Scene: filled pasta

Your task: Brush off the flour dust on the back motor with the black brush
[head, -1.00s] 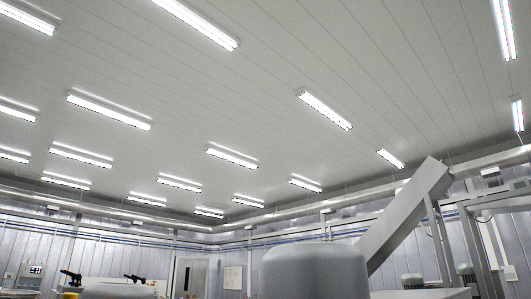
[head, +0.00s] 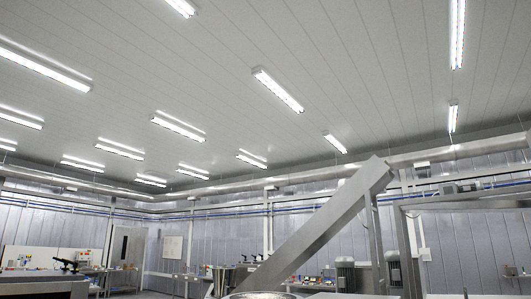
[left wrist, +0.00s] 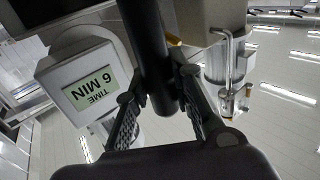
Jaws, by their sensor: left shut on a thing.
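My left gripper (left wrist: 162,90) shows in the left wrist view, its two fingers shut on a black, round, rod-like handle (left wrist: 150,42). I take this as the black brush; its bristles are not visible. In the head view two grey-green upright motors stand low at the right, one motor (head: 345,273) left of the other motor (head: 393,268). A third motor (head: 460,188) sits higher, on the frame at the right. I cannot tell which is the back motor, and no flour dust can be made out. Neither gripper is in the head view.
A slanted metal chute (head: 318,225) rises to the right in the head view. A round metal rim (head: 262,295) is at the bottom edge. Benches stand along the far wall. In the left wrist view a white display box (left wrist: 85,82) reads "TIME 6 MIN".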

